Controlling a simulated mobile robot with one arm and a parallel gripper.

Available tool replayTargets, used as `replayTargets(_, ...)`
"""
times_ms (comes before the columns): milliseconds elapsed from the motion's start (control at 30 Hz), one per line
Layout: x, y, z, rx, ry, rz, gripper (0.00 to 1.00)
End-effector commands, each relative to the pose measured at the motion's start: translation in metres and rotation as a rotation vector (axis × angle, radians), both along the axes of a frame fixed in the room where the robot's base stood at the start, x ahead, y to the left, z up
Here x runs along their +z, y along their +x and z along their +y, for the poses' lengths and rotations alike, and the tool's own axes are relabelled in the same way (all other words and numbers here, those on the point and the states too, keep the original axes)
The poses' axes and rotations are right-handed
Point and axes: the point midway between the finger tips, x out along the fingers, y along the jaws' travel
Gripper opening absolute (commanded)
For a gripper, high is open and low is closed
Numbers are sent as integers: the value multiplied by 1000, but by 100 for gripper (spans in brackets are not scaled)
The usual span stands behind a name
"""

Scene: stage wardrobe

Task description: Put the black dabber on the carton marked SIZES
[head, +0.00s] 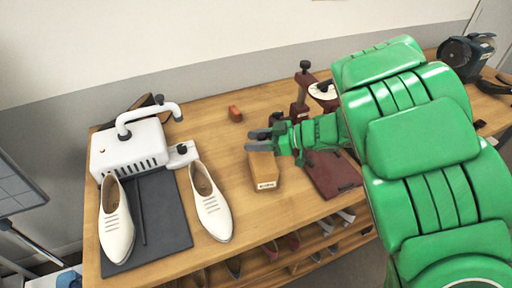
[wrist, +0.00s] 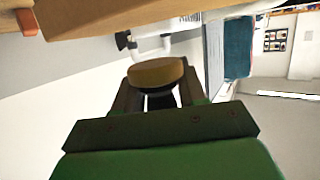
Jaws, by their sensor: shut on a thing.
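The carton (head: 264,172) is a small tan box on the wooden bench, with a pale label on its front too small to read. My gripper (head: 258,140) is over the carton's back end, its fingers pointing left. In the wrist view my gripper (wrist: 158,98) is shut on the black dabber, whose round tan end (wrist: 157,73) faces the camera with a dark part below it. In the head view the dabber is hard to make out between the fingers. I cannot tell whether it touches the carton.
White shoes (head: 211,203) stand on and beside a dark mat (head: 160,215) at the left, near a white machine (head: 130,150). A reddish block (head: 235,113) lies behind the carton. A dark red stand (head: 332,175) is to the right. Bench lies bare between shoe and carton.

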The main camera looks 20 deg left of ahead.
Motion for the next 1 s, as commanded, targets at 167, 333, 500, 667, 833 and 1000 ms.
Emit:
replayTargets(167,-19,-1,0,0,2,6,12)
replayTargets(333,-30,0,0,1,2,3,12)
replayTargets(500,-30,0,0,1,2,1,12)
replayTargets(667,-31,0,0,1,2,2,12)
replayTargets(833,-32,0,0,1,2,2,59)
replayTargets(1000,-32,0,0,1,2,2,66)
